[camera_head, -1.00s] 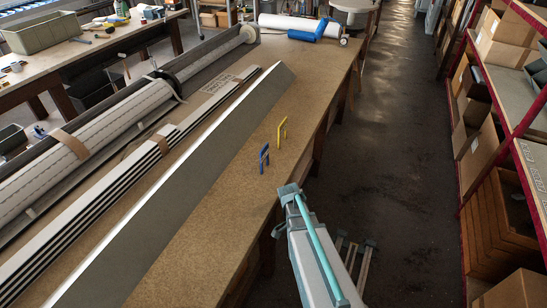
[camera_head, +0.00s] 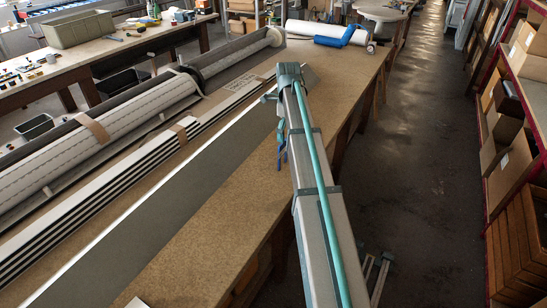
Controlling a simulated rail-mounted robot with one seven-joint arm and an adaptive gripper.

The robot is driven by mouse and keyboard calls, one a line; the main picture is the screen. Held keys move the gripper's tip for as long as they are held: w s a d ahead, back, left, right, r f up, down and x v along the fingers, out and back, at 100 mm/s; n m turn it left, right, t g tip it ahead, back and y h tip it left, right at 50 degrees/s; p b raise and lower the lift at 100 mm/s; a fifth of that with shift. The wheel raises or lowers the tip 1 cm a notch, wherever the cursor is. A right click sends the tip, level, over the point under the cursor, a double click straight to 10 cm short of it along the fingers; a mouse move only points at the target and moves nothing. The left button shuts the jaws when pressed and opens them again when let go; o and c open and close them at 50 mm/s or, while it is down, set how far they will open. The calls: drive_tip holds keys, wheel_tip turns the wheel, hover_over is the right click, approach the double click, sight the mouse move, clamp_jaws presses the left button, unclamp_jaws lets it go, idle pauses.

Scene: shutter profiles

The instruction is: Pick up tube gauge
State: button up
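A small blue upright piece (camera_head: 281,150) stands on the brown workbench (camera_head: 232,195), right of the long grey profile. It is partly covered by my arm. A small yellow piece stood just beyond it earlier and is now hidden behind the arm. I cannot tell which of the two is the tube gauge. My arm reaches up the picture over the bench's right side, its visible end above and beyond the blue piece.
A long grey profile (camera_head: 190,180) and striped slats (camera_head: 100,188) lie along the bench, with a fabric roll (camera_head: 130,115) to their left. Shelves with boxes (camera_head: 515,165) stand right, across a clear aisle.

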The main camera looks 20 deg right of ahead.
drive_tip(key=w+r, duration=0.1)
drive_tip(key=r, duration=0.1)
drive_tip(key=p, duration=0.1)
hover_over(283, 154)
wheel_tip(283, 154, down, 5)
drive_tip(key=shift+w+d+f+p, duration=0.15)
drive_tip(key=shift+f+p, duration=0.55)
drive_tip(key=shift+f, duration=0.75)
drive_tip(key=shift+w+a+f+p, duration=0.15)
drive_tip(key=shift+f+p, duration=0.55)
drive_tip(key=shift+f, duration=0.7)
drive_tip(key=shift+d, duration=0.1)
drive_tip(key=c, duration=1.1)
drive_tip(key=shift+c, duration=0.2)
drive_tip(key=shift+r, duration=0.1)
